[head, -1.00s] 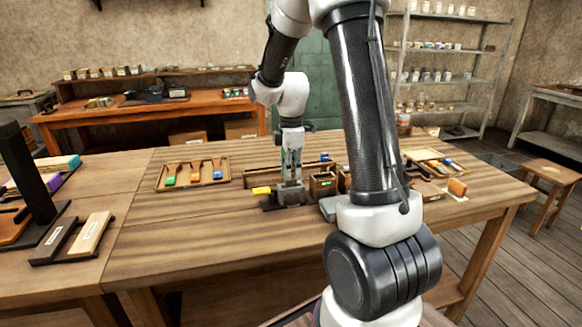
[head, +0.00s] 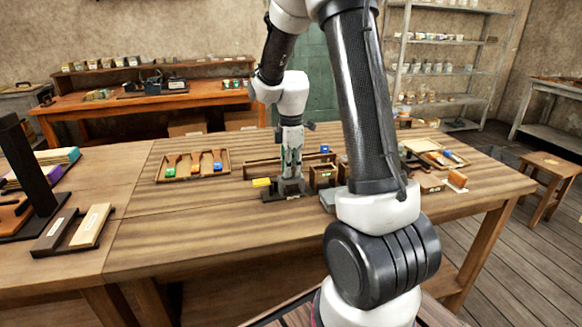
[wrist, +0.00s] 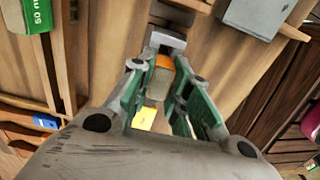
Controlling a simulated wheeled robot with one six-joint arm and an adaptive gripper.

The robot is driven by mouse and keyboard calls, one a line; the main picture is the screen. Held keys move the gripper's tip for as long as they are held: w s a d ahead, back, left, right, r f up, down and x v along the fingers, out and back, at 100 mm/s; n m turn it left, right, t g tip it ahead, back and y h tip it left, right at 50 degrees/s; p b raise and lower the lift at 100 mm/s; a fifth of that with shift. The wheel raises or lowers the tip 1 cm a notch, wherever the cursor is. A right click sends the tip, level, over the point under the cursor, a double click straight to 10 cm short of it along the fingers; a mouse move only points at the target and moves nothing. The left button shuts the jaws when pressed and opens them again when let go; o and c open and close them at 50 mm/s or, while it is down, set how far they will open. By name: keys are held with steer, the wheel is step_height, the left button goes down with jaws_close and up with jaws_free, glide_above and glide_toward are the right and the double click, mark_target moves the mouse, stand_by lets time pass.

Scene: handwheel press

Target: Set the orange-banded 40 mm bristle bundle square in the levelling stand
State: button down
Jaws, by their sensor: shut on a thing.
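My gripper (head: 291,170) is low over the worktable, right at the dark levelling stand (head: 283,193). In the wrist view its green-padded fingers (wrist: 165,66) are shut on the orange-banded bristle bundle (wrist: 158,82). The orange band (wrist: 164,62) shows between the fingertips, with the paler part below it. A grey part of the stand (wrist: 168,41) lies just beyond the tips. A yellow piece (head: 262,182) is at the stand's left side. The fingers hide the bundle's foot, so I cannot tell whether it touches the stand or sits square.
A tray of brushes (head: 228,165) lies to the left. A small wooden box (head: 322,178) stands close on the right of the stand, and a long wooden trough is behind. Another tray (head: 435,156) is at the right.

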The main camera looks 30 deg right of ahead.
steer(key=c, duration=1.3)
jaws_free()
steer(key=shift+r, duration=0.1)
step_height(320, 180, up, 12)
steer(key=shift+f, duration=0.1)
